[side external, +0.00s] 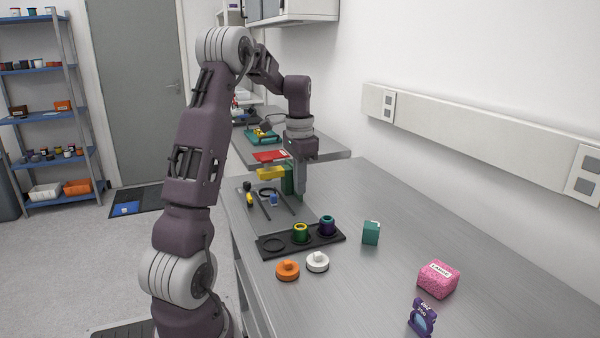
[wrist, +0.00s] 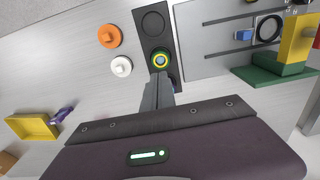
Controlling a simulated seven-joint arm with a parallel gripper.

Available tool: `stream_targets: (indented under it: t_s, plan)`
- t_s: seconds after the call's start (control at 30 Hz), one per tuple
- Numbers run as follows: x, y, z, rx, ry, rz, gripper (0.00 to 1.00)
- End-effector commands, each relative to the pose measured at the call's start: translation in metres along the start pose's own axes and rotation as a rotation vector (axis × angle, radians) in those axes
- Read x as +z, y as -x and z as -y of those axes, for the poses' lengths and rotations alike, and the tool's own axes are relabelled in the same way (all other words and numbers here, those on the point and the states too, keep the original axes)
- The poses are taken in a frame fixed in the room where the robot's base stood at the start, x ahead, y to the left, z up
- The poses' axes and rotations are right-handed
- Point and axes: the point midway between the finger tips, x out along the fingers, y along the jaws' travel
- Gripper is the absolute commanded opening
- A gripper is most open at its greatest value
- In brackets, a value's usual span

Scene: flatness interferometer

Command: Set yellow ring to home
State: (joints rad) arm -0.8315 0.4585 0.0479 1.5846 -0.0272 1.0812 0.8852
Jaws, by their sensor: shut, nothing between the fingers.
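The tray's left place is an empty round recess. A purple and teal ring-shaped piece (side external: 327,224) stands in the right place and is mostly hidden by my fingers in the wrist view. My gripper (wrist: 158,77) is shut and empty. In the side view it is above the bench, behind the tray, beside the green and yellow instrument (side external: 271,173), clear of the yellow ring.
An orange knobbed disc (side external: 288,270) and a white one (side external: 317,262) lie in front of the tray. A green block (side external: 371,232), a pink block (side external: 437,279) and a purple item (side external: 422,318) stand to the right. Bench between them is clear.

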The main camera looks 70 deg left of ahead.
Motion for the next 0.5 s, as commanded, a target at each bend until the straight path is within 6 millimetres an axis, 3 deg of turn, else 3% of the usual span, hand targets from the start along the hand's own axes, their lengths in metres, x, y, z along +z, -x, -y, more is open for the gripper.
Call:
stream_targets:
  t_s: [0.2,0.5]
  plan:
    - [-0.001,0.03,0.001,-0.002,0.0,-0.002,0.0]
    - [-0.001,0.035,0.0,0.0,0.0,-0.001,0.0]
